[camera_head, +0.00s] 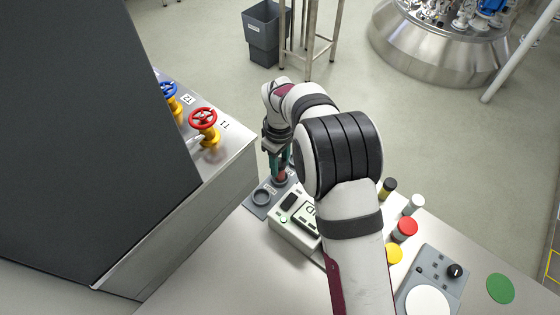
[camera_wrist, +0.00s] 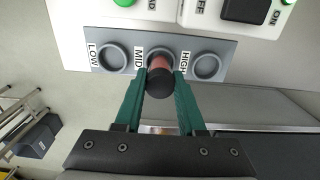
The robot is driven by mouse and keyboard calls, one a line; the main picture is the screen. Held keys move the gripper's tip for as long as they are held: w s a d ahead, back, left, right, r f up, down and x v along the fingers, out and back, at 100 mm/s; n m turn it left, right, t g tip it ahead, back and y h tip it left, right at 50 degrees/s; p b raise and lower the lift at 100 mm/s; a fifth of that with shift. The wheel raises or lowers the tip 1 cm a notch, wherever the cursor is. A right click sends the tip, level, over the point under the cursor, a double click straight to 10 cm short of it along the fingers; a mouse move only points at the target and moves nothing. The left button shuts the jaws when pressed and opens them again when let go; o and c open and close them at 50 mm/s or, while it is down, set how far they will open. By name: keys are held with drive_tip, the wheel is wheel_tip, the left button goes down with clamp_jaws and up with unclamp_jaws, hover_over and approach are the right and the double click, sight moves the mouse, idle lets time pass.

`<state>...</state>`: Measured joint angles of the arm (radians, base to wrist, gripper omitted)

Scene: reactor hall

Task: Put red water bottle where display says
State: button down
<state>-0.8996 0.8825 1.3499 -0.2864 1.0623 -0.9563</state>
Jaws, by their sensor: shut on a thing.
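My gripper (camera_head: 279,170) is shut on a small red bottle with a black cap; its fingers (camera_wrist: 160,84) stand on either side of the cap in the wrist view. The red bottle (camera_wrist: 159,64) is over or in the middle ring, marked MID, of a grey holder plate (camera_wrist: 232,48); I cannot tell whether it is seated. The LOW ring on the left and the HIGH ring on the right are empty. In the head view the holder plate (camera_head: 251,208) lies beside a white box with a display (camera_head: 304,211). My arm partly covers the display, and its text is unreadable.
Several small cylinders, including a red one (camera_head: 405,228) and a yellow one (camera_head: 394,254), stand right of my arm. A grey panel with a black knob (camera_head: 454,271) and a green disc (camera_head: 500,289) lie further right. A metal cabinet with a red valve (camera_head: 203,119) is close at left.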

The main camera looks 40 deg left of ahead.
drive_tip(key=shift+f, duration=0.45)
idle(0.8)
unclamp_jaws()
idle(0.5)
drive_tip(key=shift+r, duration=3.5)
